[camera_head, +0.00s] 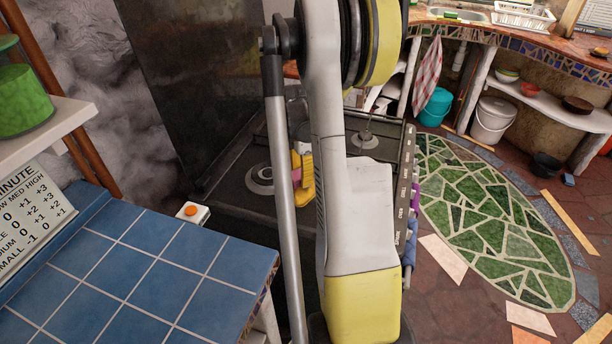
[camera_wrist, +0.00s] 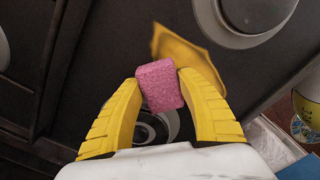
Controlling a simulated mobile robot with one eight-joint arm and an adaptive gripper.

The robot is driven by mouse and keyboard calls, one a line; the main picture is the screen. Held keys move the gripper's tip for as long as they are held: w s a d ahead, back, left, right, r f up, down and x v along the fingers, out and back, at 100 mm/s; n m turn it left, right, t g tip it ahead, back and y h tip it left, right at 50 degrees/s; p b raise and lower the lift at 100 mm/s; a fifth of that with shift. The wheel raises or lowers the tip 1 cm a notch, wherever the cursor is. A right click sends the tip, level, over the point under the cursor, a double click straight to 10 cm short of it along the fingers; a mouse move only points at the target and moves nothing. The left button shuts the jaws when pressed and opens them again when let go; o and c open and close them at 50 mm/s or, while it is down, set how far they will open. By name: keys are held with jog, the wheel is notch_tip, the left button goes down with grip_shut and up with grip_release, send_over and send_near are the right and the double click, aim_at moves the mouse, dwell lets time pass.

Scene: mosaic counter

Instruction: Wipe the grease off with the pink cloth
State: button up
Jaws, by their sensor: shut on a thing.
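My gripper (camera_wrist: 160,76) has two yellow fingers shut on a small pink block-like piece (camera_wrist: 160,92), the only pink cleaning thing I see; it looks more like a thick pad than a loose cloth. Beyond it, a yellow flat patch (camera_wrist: 188,48) shows on the dark stove top; I cannot tell if it is the grease. In the head view my gripper (camera_head: 301,172) is low over the black stove (camera_head: 225,190), partly hidden by my arm, with a bit of pink between the fingers. Whether the pink piece touches the surface is unclear.
Round burners (camera_head: 262,178) and (camera_head: 364,140) stand on the stove. A blue tiled counter (camera_head: 150,270) is at the left, with an orange-buttoned white box (camera_head: 192,212) on its edge. Purple and blue cloths (camera_head: 410,228) hang on the stove's right side. Open floor lies right.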

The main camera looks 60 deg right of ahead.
jog(key=shift+w+d+f, duration=0.1)
jog(key=shift+w+d, duration=0.65)
jog(key=shift+d, duration=0.05)
jog(key=shift+s+d, duration=0.35)
jog(key=shift+s, duration=0.9)
jog(key=shift+s+d, duration=0.4)
jog(key=shift+s, duration=0.85)
jog(key=shift+s+d, duration=0.35)
jog(key=shift+s, duration=0.9)
jog(key=shift+r+p, duration=2)
jog(key=shift+r, duration=1.15)
notch_tip(320, 180, up, 3)
jog(key=shift+p, duration=1.05)
